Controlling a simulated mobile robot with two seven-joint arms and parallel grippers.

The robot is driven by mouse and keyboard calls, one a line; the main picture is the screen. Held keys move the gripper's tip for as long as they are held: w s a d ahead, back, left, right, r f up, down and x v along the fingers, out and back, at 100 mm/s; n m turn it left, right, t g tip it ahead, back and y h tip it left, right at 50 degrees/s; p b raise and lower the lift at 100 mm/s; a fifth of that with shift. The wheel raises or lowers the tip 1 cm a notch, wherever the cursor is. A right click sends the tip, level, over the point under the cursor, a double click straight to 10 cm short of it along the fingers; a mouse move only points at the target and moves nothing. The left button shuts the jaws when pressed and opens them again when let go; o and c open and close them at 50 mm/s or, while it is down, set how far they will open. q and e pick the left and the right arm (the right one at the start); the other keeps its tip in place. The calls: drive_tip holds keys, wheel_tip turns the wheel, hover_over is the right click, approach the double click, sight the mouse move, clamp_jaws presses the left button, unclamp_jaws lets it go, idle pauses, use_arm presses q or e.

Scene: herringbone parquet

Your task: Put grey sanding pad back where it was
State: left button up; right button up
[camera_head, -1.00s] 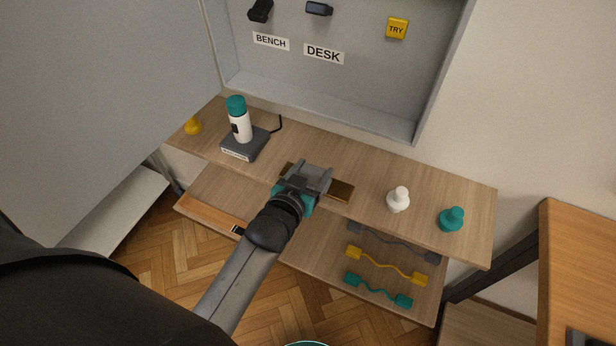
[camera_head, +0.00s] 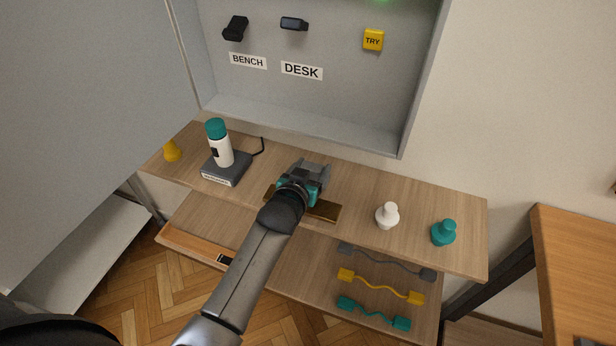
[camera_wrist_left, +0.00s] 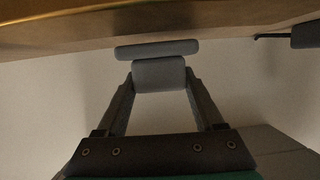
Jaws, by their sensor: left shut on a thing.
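My left gripper (camera_head: 316,172) is above the upper wooden shelf, behind a dark brown strip (camera_head: 323,209) lying on it. In the left wrist view its two fingers are closed on a grey block (camera_wrist_left: 158,76), with a flat rounded grey piece just beyond it. This looks like the grey sanding pad. In the head view I cannot clearly tell the pad from the grey fingers. My right gripper is not in view.
A white bottle with a teal cap (camera_head: 220,146) stands on a dark base at left. A yellow piece (camera_head: 172,151), a white knob (camera_head: 387,216) and a teal knob (camera_head: 444,232) stand on the shelf (camera_head: 460,212). The open grey cabinet (camera_head: 330,108) rises behind.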

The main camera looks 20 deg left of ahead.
use_arm(q)
drive_tip(key=shift+r+b+x, duration=0.2)
drive_tip(key=shift+b+x, duration=0.25)
drive_tip(key=shift+x, duration=0.5)
drive_tip(key=shift+r+b+x, duration=0.15)
drive_tip(key=shift+b+x, duration=0.3)
drive_tip(key=shift+x, duration=0.55)
drive_tip(key=shift+w, duration=0.1)
drive_tip(key=shift+f, duration=0.45)
drive_tip(key=o, duration=1.4)
drive_tip(key=shift+r, duration=0.1)
wheel_tip(320, 180, up, 6)
drive_tip(key=p, duration=0.6)
